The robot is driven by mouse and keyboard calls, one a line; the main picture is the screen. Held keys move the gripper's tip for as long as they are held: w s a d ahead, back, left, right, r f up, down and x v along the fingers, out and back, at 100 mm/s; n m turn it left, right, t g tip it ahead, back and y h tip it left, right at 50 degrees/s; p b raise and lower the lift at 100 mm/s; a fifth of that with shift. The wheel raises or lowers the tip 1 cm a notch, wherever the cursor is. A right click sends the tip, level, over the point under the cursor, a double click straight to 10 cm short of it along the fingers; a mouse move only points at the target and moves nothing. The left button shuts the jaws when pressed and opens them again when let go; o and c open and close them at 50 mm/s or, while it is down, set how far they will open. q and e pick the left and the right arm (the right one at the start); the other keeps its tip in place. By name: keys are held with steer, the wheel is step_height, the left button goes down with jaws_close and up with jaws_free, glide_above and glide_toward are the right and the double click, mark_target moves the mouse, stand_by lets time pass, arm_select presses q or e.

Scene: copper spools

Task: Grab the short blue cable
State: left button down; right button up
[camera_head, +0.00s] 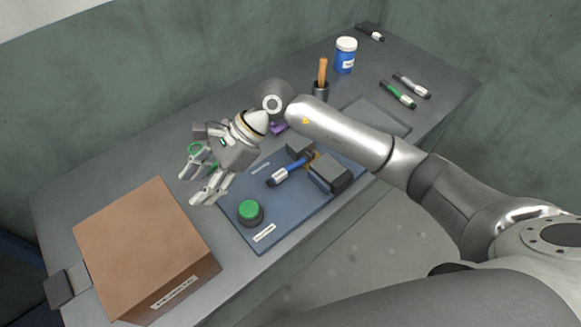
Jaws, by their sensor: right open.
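My right gripper (190,188) is open and empty. It hangs over the table left of the blue board (240,236), near the cardboard box. A short blue-and-white stick-shaped piece (284,175) lies on the board, its far end at the grey blocks, right of my gripper. I cannot tell whether this is the blue cable; no other clear short blue cable shows. A green loop (195,149) shows just behind the gripper fingers, partly hidden by them. My left gripper is not in view.
A brown box (143,245) stands at the front left. A green button (249,210) and dark grey blocks (331,173) sit on the board. A blue jar (345,56), a cup with a wooden handle (321,90) and several pens (397,95) stand or lie at the back right.

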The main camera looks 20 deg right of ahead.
steer(key=w+d+f+n+h, duration=0.1)
steer(key=w+d+f+h, duration=0.25)
steer(key=d+h, duration=0.45)
steer(key=h, duration=0.2)
glide_above(280, 173)
step_height(280, 173, down, 4)
steer(key=shift+r+n+t+p, duration=0.1)
steer(key=shift+n+t+p, duration=0.2)
steer(key=shift+t+p, duration=0.1)
step_height(280, 173, down, 6)
steer(key=shift+s+a+r+p, duration=0.1)
steer(key=shift+r+p, duration=0.1)
steer(key=shift+p, duration=0.7)
steer(key=shift+f, duration=0.3)
steer(key=shift+c, duration=0.4)
jaws_close()
